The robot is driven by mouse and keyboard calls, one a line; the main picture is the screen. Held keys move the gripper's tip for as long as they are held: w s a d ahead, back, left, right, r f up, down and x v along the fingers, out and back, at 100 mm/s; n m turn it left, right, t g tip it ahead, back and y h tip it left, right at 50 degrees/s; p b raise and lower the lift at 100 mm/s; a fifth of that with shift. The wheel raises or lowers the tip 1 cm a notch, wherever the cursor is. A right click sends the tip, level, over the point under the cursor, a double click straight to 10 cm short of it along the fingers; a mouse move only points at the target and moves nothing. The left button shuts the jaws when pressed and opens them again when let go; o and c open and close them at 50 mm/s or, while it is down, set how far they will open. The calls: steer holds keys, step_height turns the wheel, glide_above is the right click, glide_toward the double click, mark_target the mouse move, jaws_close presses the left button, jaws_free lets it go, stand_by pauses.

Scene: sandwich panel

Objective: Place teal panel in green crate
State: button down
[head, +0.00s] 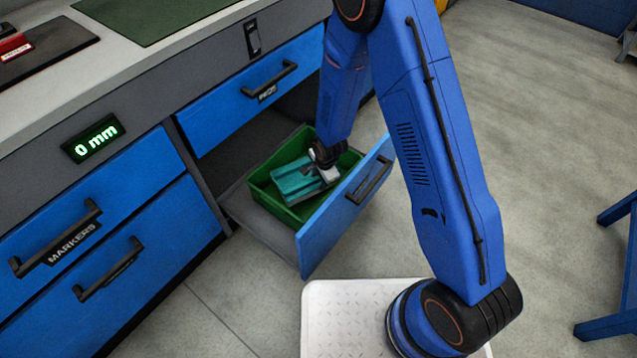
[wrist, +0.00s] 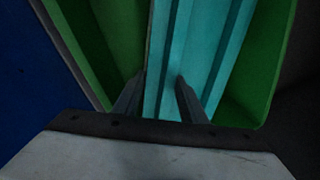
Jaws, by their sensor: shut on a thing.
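The teal panel (head: 297,182) is in the green crate (head: 262,187), tilted, within its walls in the head view. I cannot tell whether it touches the crate floor. My gripper (head: 329,172) is shut on the panel's right end. In the wrist view the two dark fingers of my gripper (wrist: 160,98) stand on either side of a ridge of the teal panel (wrist: 208,45), with the green crate (wrist: 262,95) on both sides. Part of the crate's right side is hidden behind my arm and gripper.
The crate stands in an open lower drawer (head: 258,218) with a blue front (head: 340,215). A closed blue drawer (head: 255,90) is above it. Other closed drawers (head: 75,245) are at left. A display (head: 93,138) reads 0 mm.

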mark_target(319, 184)
steer(key=shift+s+x, duration=0.2)
steer(key=shift+x, duration=0.85)
steer(key=shift+d+f, duration=0.15)
steer(key=shift+f, duration=0.55)
steer(key=c, duration=1.1)
jaws_free()
steer(key=shift+r, duration=0.1)
